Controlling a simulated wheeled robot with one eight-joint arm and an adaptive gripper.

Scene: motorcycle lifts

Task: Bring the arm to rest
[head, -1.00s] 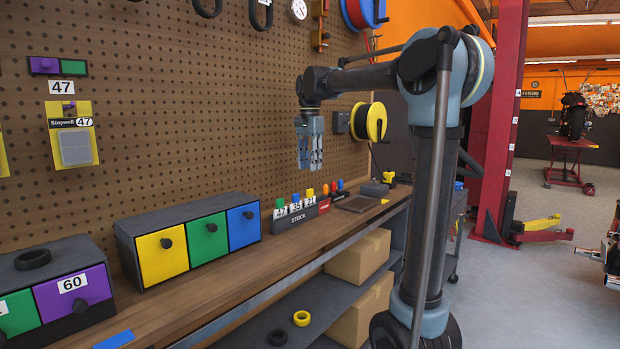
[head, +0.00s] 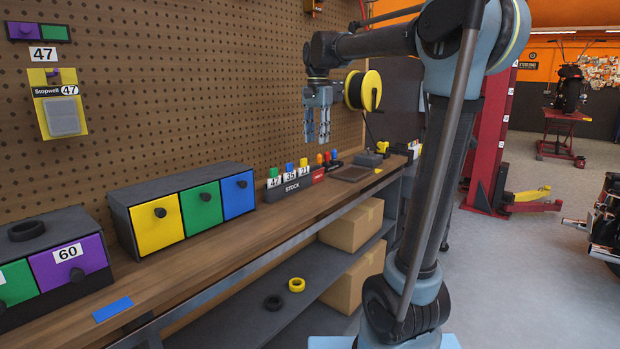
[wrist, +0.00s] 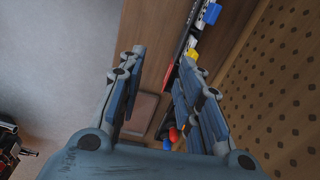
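My gripper (head: 318,124) hangs at the end of my bent arm, fingers pointing down, above the workbench (head: 225,238) and in front of the pegboard. In the wrist view my gripper (wrist: 158,75) has its two fingers well apart with nothing held between them. The bench top and part of a stock rack show below and beyond the fingers. In the head view the stock rack (head: 290,192), with several coloured pieces and number tags, stands on the bench below my gripper, clear of it.
A drawer unit with yellow (head: 157,225), green and blue fronts stands on the bench, left of the rack. A yellow spool (head: 371,90) is on the pegboard near my gripper. Cardboard boxes (head: 352,228) sit on the shelves below. Open floor (head: 520,260) lies to the right.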

